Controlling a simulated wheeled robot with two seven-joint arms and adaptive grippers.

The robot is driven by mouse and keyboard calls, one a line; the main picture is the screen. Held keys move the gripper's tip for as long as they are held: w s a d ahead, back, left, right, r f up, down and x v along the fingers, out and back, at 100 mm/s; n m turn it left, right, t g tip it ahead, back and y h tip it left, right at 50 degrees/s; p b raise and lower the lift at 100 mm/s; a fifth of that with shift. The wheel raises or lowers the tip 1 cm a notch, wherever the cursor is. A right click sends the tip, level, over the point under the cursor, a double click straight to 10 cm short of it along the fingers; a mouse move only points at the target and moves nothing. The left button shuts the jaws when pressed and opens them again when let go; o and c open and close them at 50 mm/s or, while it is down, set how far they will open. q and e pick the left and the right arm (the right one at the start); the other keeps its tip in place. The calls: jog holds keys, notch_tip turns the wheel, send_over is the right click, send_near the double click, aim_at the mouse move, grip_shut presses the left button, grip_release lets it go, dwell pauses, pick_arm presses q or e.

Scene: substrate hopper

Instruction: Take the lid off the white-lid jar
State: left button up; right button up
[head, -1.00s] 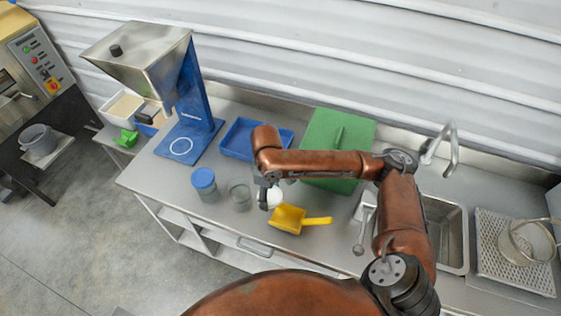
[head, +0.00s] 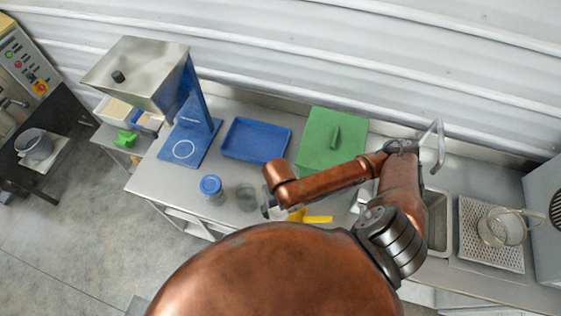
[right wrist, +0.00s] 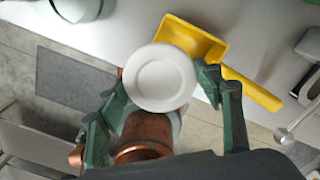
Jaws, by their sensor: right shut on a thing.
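A white round lid (right wrist: 160,77) shows from above in the right wrist view, between the green fingers of my right gripper (right wrist: 163,82). The gripper is shut on it. A pale sliver shows under the lid's lower right edge; I cannot tell whether that is the jar's body. In the head view, my right gripper (head: 270,209) hangs over the front of the counter, left of a yellow scoop (head: 316,218). It mostly hides the lid there. An open-looking clear glass vessel (head: 246,198) stands to its left. My left gripper is not in view.
A blue-lid jar (head: 211,187) stands left of the glass vessel. Behind are a blue tray (head: 253,157), a green board (head: 322,131) and a steel hopper on a blue stand (head: 190,140). A sink (head: 437,225) is to the right. The counter's front left is clear.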

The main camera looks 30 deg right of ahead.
jog(key=shift+n, duration=0.3)
jog(key=w, duration=0.1)
jog(key=w+d+f+b, duration=0.1)
jog(key=shift+w+d+f, duration=0.15)
jog(key=shift+w+f, duration=0.05)
jog(key=shift+w, duration=0.1)
jog(key=w+d+f, duration=0.1)
jog(key=w+f, duration=0.1)
jog(key=w, duration=0.1)
jog(key=w+d+f+p, duration=0.1)
jog(key=w+f, duration=0.2)
jog(key=w+d+f, duration=0.2)
jog(key=w, duration=0.1)
jog(key=shift+w+f, duration=0.1)
jog(key=shift+f, duration=0.1)
jog(key=shift+w+d+f, duration=0.2)
jog(key=shift+w+f, duration=0.15)
jog(key=shift+f, duration=0.15)
notch_tip(320, 180, down, 2)
jog(key=shift+f+p, duration=0.1)
jog(key=shift+p, duration=0.4)
jog(key=shift+f, duration=0.45)
jog(key=shift+f, duration=0.1)
